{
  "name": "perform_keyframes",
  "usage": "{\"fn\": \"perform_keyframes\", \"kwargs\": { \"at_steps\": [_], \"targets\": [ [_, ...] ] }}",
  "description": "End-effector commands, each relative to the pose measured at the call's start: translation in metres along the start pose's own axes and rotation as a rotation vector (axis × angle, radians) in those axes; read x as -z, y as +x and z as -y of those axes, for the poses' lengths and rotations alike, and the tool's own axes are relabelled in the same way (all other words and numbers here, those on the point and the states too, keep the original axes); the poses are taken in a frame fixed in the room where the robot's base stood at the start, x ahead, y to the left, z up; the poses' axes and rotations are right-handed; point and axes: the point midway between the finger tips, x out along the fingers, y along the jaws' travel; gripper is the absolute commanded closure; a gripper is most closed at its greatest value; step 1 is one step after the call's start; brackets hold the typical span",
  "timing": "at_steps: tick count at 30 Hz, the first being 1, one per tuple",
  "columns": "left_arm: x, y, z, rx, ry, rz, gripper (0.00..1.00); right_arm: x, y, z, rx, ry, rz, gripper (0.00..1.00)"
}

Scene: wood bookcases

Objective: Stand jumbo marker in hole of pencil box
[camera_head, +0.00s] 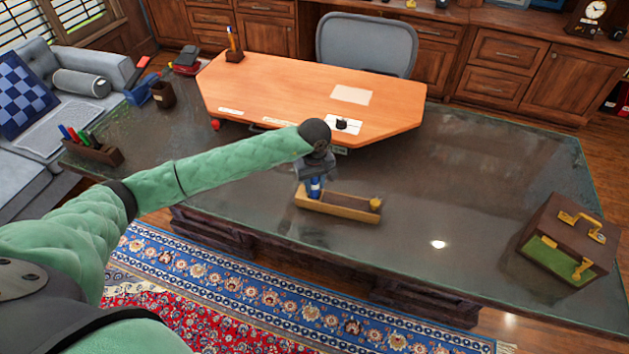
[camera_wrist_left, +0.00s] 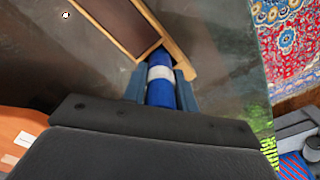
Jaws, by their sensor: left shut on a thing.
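The long wooden pencil box (camera_head: 345,207) lies on the dark glass-topped desk, with a yellowish knob at its right end. It also shows in the left wrist view (camera_wrist_left: 178,52), with a dark long recess. My left gripper (camera_head: 315,183) is over the box's left end, shut on the blue jumbo marker (camera_head: 315,188). In the left wrist view the marker (camera_wrist_left: 160,92) is blue with a pale band, between two blue-grey fingers. Its far end meets the box's end; I cannot tell whether it is inside a hole. My right gripper is not in view.
A brown case (camera_head: 568,240) with gold handles stands at the desk's right. A marker holder (camera_head: 95,153) and a dark cup (camera_head: 163,95) stand at the left. An orange wooden top (camera_head: 290,85) with papers is behind the gripper.

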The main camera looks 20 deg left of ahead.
Motion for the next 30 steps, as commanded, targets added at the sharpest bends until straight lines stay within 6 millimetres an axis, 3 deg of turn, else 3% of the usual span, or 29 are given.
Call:
{"fn": "perform_keyframes", "kwargs": {
  "at_steps": [18, 19, 22, 30],
  "targets": [
    [-0.0001, 0.0043, -0.0002, -0.001, 0.001, 0.0, 0.94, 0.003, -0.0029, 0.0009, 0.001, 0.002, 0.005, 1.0],
    [-0.0002, 0.0041, -0.0002, -0.001, 0.001, 0.0, 0.7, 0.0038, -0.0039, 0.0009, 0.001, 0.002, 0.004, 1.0],
    [-0.0002, 0.0038, -0.0001, 0.0, 0.001, 0.0, 0.5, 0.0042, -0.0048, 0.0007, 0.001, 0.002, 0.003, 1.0],
    [-0.0002, 0.0037, -0.0001, 0.0, 0.001, 0.0, 0.5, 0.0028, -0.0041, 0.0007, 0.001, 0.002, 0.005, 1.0]
  ]
}}
